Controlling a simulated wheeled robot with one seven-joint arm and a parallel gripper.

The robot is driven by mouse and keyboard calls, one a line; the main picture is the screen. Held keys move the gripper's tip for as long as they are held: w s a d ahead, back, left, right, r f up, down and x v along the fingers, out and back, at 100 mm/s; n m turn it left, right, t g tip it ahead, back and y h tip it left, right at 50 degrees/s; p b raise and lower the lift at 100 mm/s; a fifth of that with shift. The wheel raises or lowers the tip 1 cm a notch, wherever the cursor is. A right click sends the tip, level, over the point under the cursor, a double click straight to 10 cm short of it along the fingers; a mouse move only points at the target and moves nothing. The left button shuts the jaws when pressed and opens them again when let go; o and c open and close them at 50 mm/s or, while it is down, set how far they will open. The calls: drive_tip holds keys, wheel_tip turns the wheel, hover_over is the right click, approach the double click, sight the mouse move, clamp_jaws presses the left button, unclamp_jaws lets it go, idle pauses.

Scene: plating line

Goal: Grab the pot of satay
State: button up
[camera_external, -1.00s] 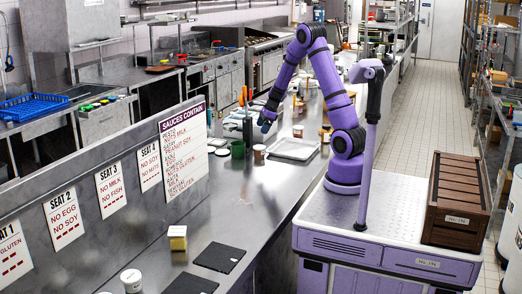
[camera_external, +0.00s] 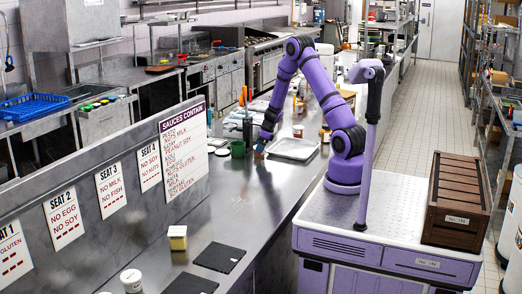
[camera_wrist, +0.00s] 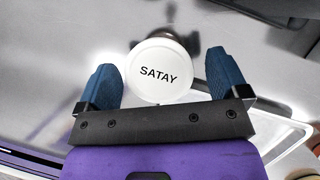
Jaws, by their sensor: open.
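The pot of satay has a round white lid (camera_wrist: 159,72) marked SATAY. In the wrist view it lies between the two blue fingers of my gripper (camera_wrist: 163,82), which are open, with a gap on each side. In the external view my gripper (camera_external: 261,148) is low over the counter. The pot (camera_external: 259,156) is mostly hidden behind the fingers there.
A sauces sign (camera_external: 184,150) stands along the counter's left side. Two dark mats (camera_external: 219,257) and a yellow-white block (camera_external: 178,237) lie nearer the camera.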

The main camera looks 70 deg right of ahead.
drive_tip(key=shift+x, duration=1.55)
drive_tip(key=shift+s, duration=0.1)
drive_tip(key=c, duration=0.9)
drive_tip(key=shift+r, duration=0.15)
